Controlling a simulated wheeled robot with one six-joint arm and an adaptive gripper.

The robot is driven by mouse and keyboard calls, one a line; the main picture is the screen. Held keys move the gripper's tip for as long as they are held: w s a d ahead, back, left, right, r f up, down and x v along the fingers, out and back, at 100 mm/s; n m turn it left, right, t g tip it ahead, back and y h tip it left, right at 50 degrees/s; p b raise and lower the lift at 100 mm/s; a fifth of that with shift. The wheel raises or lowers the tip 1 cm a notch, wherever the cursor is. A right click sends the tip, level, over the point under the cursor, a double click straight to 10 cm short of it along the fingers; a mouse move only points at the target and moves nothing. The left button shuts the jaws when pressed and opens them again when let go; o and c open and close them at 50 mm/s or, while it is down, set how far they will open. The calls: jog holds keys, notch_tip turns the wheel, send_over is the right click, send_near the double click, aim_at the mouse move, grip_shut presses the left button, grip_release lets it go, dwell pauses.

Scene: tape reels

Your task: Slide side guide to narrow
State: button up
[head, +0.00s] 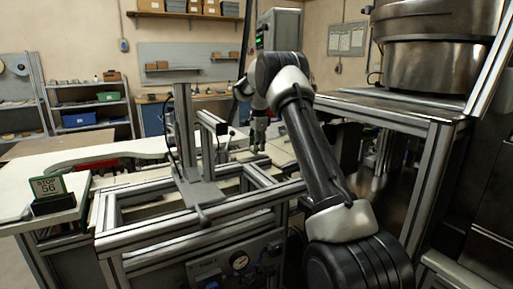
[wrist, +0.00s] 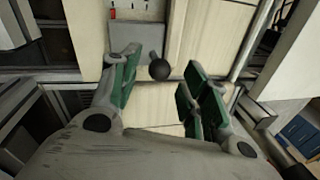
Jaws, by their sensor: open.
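A black ball knob (wrist: 159,69) shows in the wrist view, with a flat grey plate (wrist: 137,36) beside and above it. They look like the side guide's handle and body, but I cannot be sure. My gripper (wrist: 158,84) is open, with green-padded fingers on the left and right of the knob in the picture. The pads appear apart from the knob; the depth between them is hard to tell. In the head view my gripper (head: 259,138) points down over the pale bed of the machine. The knob is too small to make out clearly there.
An aluminium frame with an upright post (head: 186,130) stands left of my arm. A large metal drum (head: 440,50) stands at upper right.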

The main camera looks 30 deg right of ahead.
jog(key=shift+w+f, duration=0.15)
jog(key=shift+f, duration=0.6)
grip_shut()
